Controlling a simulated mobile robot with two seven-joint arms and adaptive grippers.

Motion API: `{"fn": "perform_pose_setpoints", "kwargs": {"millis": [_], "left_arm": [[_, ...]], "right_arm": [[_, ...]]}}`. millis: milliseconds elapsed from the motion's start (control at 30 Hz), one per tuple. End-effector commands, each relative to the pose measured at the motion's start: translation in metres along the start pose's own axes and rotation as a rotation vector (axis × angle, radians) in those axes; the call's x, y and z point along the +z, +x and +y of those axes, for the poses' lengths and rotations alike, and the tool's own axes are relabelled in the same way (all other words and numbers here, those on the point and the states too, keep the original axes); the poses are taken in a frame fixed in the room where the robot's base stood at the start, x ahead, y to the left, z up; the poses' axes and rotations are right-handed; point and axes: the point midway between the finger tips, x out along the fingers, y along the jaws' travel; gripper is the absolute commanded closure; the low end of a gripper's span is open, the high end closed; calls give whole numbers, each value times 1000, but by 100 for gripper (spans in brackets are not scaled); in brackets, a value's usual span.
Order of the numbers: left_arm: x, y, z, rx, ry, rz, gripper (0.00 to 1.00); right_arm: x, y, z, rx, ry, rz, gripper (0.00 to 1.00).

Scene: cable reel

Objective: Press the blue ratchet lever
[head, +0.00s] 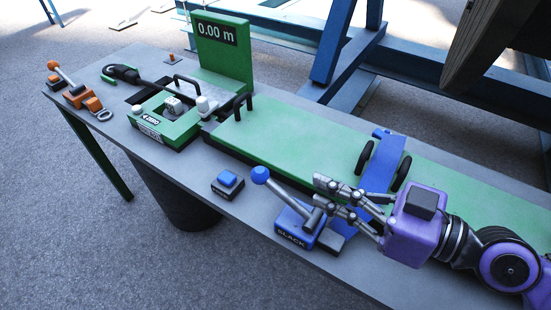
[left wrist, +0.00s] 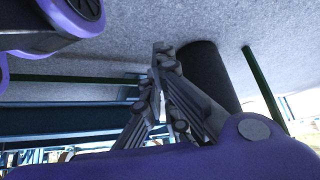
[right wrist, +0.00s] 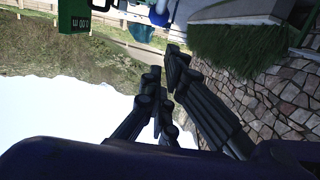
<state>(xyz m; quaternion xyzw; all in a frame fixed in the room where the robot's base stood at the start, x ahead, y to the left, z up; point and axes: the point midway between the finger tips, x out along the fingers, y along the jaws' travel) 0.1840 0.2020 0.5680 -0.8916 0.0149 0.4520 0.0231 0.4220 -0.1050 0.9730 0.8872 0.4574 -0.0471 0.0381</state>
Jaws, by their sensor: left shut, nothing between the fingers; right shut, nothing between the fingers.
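The blue ratchet lever has a round blue knob (head: 260,175) on a grey shaft. The shaft slants up and left from a blue base (head: 295,232) marked SLACK, near the table's front edge. My right gripper (head: 318,193) is shut and empty, just right of the lever and above its base; whether it touches the shaft I cannot tell. It also shows shut in the right wrist view (right wrist: 168,68). My left gripper (left wrist: 160,58) is shut and empty in the left wrist view, low beside the table's legs and out of the head view.
A small blue button box (head: 228,184) sits left of the lever. A green unit (head: 170,127) and a 0.00 m display (head: 222,55) stand farther left. A blue bracket with black wheels (head: 382,165) is behind my right gripper. A dark bin (left wrist: 205,75) stands below the table.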

Motion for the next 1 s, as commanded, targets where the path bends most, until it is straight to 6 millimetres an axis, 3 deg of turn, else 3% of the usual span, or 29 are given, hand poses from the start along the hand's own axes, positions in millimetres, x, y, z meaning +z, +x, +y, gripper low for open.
{"fn": "perform_pose_setpoints", "kwargs": {"millis": [100,200,567,767,1000], "left_arm": [[6,-1,0,0,-1,-11,100],[9,-1,0,0,0,-17,100],[9,-2,0,0,0,-17,100],[-9,-9,-1,0,1,6,100],[-41,-26,-5,-7,-1,46,100]], "right_arm": [[-24,3,10,10,-12,50,100],[-32,4,14,18,-14,68,100],[-34,5,16,20,-12,71,100],[-38,13,17,23,-12,75,100],[-44,38,18,25,-14,80,100]]}}
